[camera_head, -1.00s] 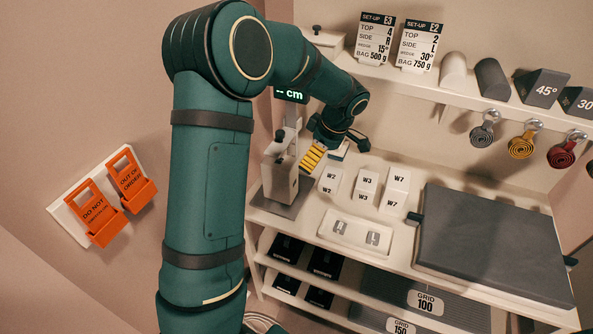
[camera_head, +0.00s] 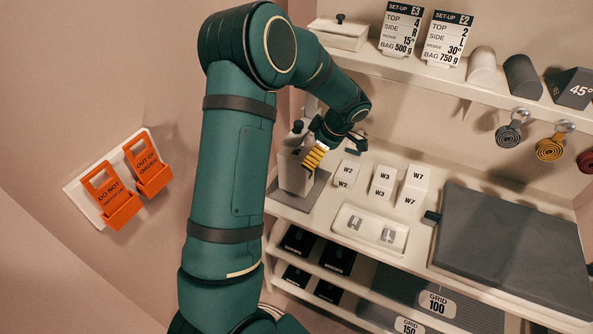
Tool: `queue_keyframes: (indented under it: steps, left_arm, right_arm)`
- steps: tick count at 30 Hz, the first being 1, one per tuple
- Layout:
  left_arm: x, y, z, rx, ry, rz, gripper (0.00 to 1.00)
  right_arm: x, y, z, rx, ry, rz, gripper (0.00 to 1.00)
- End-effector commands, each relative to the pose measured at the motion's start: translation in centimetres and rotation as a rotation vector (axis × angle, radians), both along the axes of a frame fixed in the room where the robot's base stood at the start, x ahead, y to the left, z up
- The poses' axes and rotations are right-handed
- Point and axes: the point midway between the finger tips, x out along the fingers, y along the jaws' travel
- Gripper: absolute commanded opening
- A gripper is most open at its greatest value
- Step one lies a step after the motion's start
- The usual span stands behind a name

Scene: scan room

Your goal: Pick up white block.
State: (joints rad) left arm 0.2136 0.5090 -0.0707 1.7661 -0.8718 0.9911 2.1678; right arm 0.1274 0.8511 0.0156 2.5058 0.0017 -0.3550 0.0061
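Several white blocks stand in a row on the white counter: one marked W2 (camera_head: 346,173), one marked W3 (camera_head: 382,181) and one marked W7 (camera_head: 413,187). My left gripper (camera_head: 322,153) is at the end of the green arm, above the back left of the counter, up and left of the W2 block and apart from it. A yellow ribbed piece (camera_head: 314,158) shows at its fingers; I cannot tell whether it is a finger pad or a held thing. The finger opening is hidden. My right gripper is out of view.
A pale upright device (camera_head: 296,178) on a grey base stands close beside my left gripper. A white tray (camera_head: 349,238) with two metal pieces lies in front of the blocks. A grey slab (camera_head: 510,250) fills the right counter. A shelf (camera_head: 430,75) runs above.

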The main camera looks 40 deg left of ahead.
Motion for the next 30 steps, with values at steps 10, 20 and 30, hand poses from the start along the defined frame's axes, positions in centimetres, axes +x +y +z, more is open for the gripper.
queue_keyframes:
  steps: [10, 20, 30]
  left_arm:
    - [-0.6, 1.5, -3.7, 0.000, 0.001, 0.000, 1.00]
    - [-0.6, 1.5, -3.8, 0.000, 0.000, 0.000, 0.65]
    - [-0.5, 1.6, -3.6, 0.002, -0.002, 0.000, 0.25]
  right_arm:
    - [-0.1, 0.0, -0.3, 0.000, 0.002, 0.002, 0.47]
    - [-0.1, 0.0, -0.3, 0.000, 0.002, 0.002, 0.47]
    - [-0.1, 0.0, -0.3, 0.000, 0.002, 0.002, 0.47]
